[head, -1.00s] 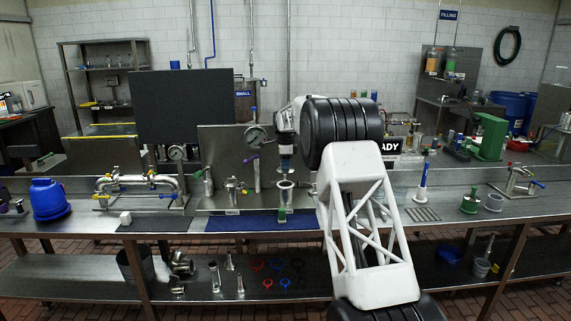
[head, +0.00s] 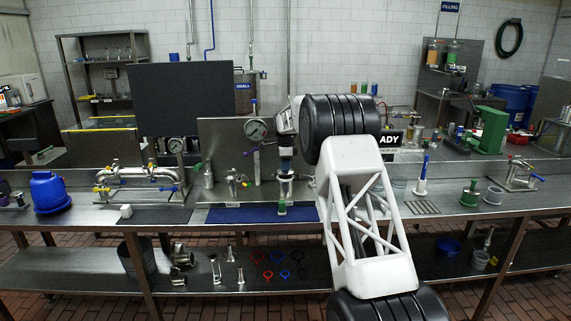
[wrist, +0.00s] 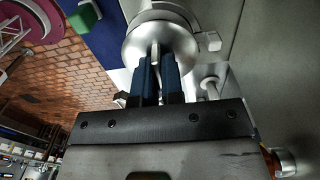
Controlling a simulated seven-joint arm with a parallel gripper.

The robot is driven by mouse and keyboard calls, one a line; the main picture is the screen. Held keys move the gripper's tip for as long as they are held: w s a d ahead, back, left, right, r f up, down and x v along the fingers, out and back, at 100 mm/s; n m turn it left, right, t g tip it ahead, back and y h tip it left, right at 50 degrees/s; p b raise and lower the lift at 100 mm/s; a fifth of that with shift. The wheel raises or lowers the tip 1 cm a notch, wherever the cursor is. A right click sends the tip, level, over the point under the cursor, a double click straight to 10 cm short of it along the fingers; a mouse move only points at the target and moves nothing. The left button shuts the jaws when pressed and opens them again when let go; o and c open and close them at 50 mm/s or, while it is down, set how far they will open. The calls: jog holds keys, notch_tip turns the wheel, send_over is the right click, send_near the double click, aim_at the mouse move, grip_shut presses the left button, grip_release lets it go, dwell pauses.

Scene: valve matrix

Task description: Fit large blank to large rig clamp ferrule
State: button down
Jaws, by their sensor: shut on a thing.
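My gripper (head: 285,165) points down over the rig at the middle of the bench, its blue fingers close together. In the wrist view the fingers (wrist: 159,80) are shut on a thin upright grip of a round silver piece, which I take for the large blank (wrist: 135,43). Below it in the head view stands a silver clamp ferrule (head: 286,190) on the rig. The blank is at or just above the ferrule's top; I cannot tell whether it is seated. The fingers and blank hide the ferrule's mouth in the wrist view.
A smaller silver fitting (head: 232,183) stands left of the ferrule, with a gauge (head: 256,129) and grey panel (head: 215,135) behind. A green block (head: 281,207) sits in front, by the blue mat (head: 245,214). Coloured clamp rings (head: 268,274) lie on the lower shelf.

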jog(key=shift+f, duration=0.9)
jog(key=shift+f, duration=0.15)
jog(key=c, duration=1.2)
grip_release()
jog(key=shift+o, duration=0.2)
jog(key=shift+r, duration=3.9)
